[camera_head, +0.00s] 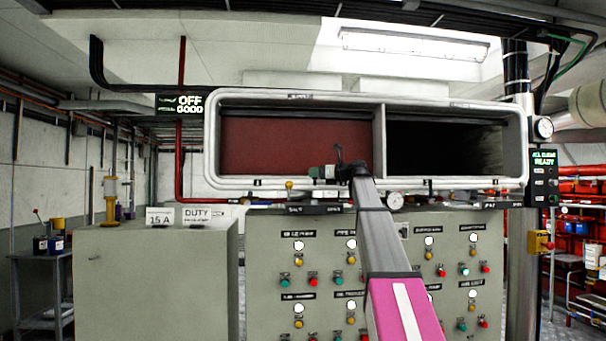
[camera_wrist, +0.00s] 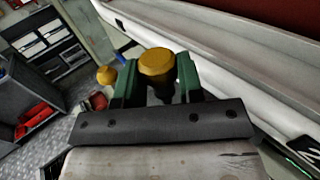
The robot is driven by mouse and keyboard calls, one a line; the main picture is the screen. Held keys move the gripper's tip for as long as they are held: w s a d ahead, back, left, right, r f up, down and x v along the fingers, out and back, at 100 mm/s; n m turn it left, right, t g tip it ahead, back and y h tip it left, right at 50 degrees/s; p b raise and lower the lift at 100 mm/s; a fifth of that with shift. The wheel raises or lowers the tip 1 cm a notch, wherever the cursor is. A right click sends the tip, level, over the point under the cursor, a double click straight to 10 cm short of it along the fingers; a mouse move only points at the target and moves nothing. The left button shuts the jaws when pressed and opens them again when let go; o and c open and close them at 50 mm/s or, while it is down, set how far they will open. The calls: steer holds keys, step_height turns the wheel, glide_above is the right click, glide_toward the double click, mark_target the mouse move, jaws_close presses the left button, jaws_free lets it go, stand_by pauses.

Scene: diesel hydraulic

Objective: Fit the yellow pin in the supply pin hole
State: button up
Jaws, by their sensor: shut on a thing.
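My gripper (camera_wrist: 157,82) is shut on a yellow pin (camera_wrist: 158,63), whose yellow head shows between the two green fingers in the wrist view. The pin's darker lower part is mostly hidden by the fingers and the palm. In the head view my gripper (camera_head: 318,172) is in front of the lower rim of the two-bay white-framed opening, near its middle, and points left. The pin cannot be made out there. I cannot make out the supply pin hole in either view.
A yellow knob (camera_head: 289,185) stands left of my gripper at the lower rim (camera_head: 245,183); a yellow knob (camera_wrist: 106,75) also shows in the wrist view. A gauge (camera_head: 395,200) is to the right. Below is a control panel (camera_head: 385,240) with several buttons. A grey cabinet (camera_head: 175,280) stands left.

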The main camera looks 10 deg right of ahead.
mark_target(315, 184)
steer(key=shift+w+a+r, duration=0.25)
steer(key=shift+a+r, duration=0.05)
steer(key=shift+f, duration=0.15)
steer(key=shift+f, duration=2.5)
steer(key=shift+f, duration=1.45)
steer(key=o, duration=1)
steer(key=shift+o, duration=0.2)
steer(key=shift+s+d, duration=0.1)
steer(key=shift+d, duration=0.05)
